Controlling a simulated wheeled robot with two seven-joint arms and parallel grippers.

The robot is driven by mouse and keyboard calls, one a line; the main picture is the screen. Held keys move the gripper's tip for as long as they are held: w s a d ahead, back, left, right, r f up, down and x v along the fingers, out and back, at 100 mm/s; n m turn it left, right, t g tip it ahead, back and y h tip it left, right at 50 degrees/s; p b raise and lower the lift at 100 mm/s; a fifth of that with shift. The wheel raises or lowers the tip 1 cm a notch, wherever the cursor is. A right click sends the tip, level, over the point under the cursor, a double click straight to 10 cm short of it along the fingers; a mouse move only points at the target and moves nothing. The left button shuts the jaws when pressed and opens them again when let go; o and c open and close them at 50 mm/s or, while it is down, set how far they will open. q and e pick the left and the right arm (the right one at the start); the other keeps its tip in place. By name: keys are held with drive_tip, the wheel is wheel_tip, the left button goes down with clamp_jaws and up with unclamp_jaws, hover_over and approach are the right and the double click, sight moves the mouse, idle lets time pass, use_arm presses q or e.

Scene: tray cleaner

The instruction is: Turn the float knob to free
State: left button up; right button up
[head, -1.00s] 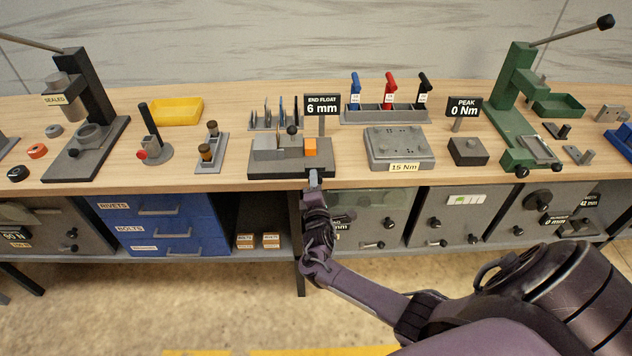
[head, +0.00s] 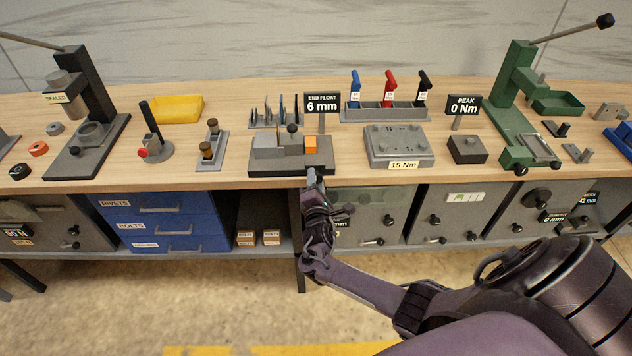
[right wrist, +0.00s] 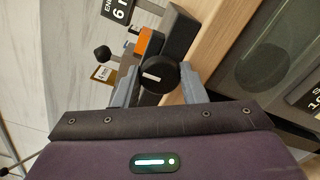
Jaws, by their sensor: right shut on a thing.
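The end float fixture (head: 262,171) is a dark base with grey blocks, an orange block (head: 310,145) and a black ball-topped post. Its sign (head: 322,104) reads "END FLOAT 6 mm". My right gripper (head: 312,176) is at the fixture's front edge. In the right wrist view the float knob (right wrist: 158,77) is a round black knob with a white pointer mark. The grey fingers of my right gripper (right wrist: 158,88) are shut on it from both sides. In the head view the knob is hidden behind the gripper. My left gripper is not in view.
Right of the fixture is a grey plate (head: 400,160) labelled 15 Nm. Behind stands a rack (head: 386,114) with blue, red and black handles. Left are two brown-topped pegs on a stand (head: 211,157). Below the bench are blue drawers (head: 165,222) and an open shelf.

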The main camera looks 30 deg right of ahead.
drive_tip(key=o, duration=1)
drive_tip(key=shift+v, duration=3.95)
